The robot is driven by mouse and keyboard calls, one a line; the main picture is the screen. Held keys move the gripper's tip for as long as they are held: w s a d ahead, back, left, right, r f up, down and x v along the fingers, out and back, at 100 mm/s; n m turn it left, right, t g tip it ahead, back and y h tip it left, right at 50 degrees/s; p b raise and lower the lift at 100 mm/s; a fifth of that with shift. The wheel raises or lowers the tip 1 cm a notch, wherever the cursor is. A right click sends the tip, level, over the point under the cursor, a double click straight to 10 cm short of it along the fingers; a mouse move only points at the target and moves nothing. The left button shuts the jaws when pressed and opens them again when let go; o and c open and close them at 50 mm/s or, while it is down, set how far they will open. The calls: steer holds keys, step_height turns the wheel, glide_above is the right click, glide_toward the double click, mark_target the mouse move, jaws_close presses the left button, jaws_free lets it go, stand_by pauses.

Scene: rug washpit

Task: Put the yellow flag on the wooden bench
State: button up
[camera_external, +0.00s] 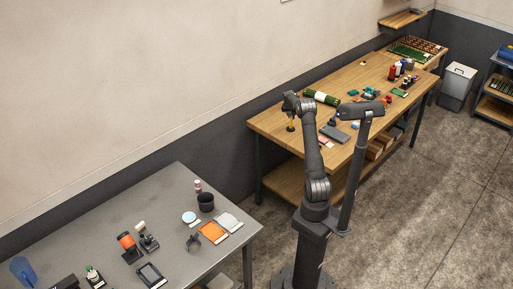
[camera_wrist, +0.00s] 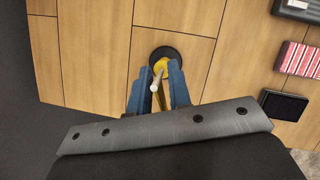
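The yellow flag (camera_wrist: 160,70) has a pale pole tip and a round black base (camera_wrist: 177,53). In the wrist view it lies between the two blue fingers of my gripper (camera_wrist: 161,82), which appear closed on it from both sides. In the external view the flag (camera_external: 291,122) is under my gripper (camera_external: 291,114), at the near left end of the wooden bench (camera_external: 268,122). Its base is at the bench top; whether it bears on the wood or hangs just above is hard to tell.
A green roll (camera_external: 321,98), a grey flat box (camera_external: 334,133) and several small items lie farther right on the bench. In the wrist view a red-striped item (camera_wrist: 300,59) and a black pad (camera_wrist: 283,105) lie to the right. A grey metal table (camera_external: 115,222) stands at left.

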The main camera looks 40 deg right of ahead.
steer(key=shift+o, duration=0.6)
steer(key=shift+r, duration=0.1)
steer(key=shift+r, duration=0.3)
steer(key=v, duration=1.1)
steer(key=shift+a+r, duration=0.2)
steer(key=shift+r, duration=0.1)
steer(key=x, duration=1.2)
steer(key=shift+s+f, duration=0.1)
steer(key=shift+f, duration=0.15)
step_height(320, 180, up, 3)
steer(key=shift+f, duration=0.25)
steer(key=shift+r, duration=0.7)
